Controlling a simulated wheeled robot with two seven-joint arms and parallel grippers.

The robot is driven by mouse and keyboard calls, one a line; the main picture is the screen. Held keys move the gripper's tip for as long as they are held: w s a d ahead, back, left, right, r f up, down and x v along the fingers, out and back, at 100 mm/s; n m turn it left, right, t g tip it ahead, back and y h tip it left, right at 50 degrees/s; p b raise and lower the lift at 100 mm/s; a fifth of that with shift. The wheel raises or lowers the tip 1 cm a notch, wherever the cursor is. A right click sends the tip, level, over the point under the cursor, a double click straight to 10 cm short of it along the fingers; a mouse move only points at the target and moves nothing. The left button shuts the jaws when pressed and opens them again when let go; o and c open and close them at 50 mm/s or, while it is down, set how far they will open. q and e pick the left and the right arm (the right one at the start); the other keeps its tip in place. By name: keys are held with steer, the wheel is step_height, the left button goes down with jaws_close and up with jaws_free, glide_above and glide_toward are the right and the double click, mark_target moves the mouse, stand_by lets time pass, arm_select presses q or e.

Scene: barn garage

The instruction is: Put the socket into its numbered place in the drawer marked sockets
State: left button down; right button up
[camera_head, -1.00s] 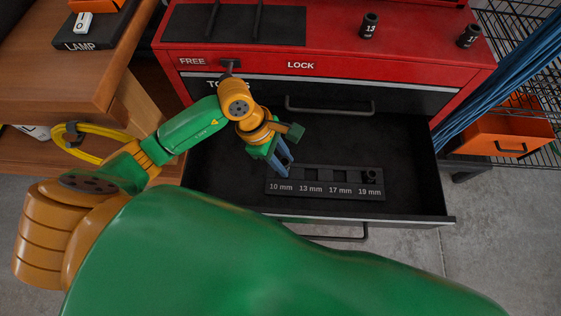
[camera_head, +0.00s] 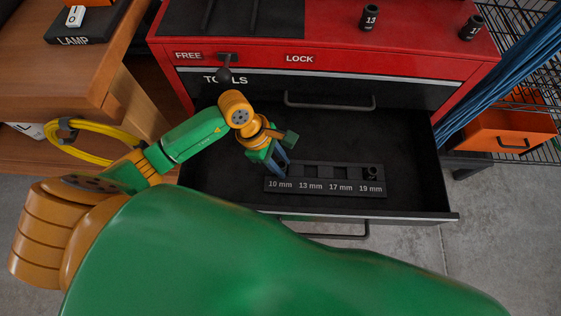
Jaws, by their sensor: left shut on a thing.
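My left gripper (camera_head: 281,168) points down into the open drawer (camera_head: 412,165), over the 10 mm end of a dark rack (camera_head: 325,188). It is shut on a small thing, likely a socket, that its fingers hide. I cannot tell whether that thing touches the rack. The rack has places labelled 10 mm, 13 mm, 17 mm and 19 mm. A dark socket (camera_head: 371,172) stands in the 19 mm place. The 13 mm and 17 mm places look empty. A socket marked 13 (camera_head: 370,17) and another socket (camera_head: 472,27) stand on the red chest top. My right gripper is out of view.
The red chest (camera_head: 415,58) has a FREE/LOCK lever (camera_head: 227,68) and a shut drawer marked TOOLS (camera_head: 240,85) above the open one. A wooden bench (camera_head: 60,90) stands left. An orange bin (camera_head: 510,135) and blue hanging strands (camera_head: 485,85) are right. The drawer's right side is clear.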

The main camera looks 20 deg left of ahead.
arm_select(q)
steer(key=c, duration=0.6)
jaws_free()
steer(key=shift+r+p, duration=0.3)
steer(key=shift+p, duration=0.05)
steer(key=shift+r+p, duration=0.85)
steer(key=shift+p, duration=0.05)
steer(key=v, duration=1.1)
steer(key=shift+a+b, duration=0.2)
steer(key=shift+b, duration=0.25)
steer(key=shift+f, duration=0.1)
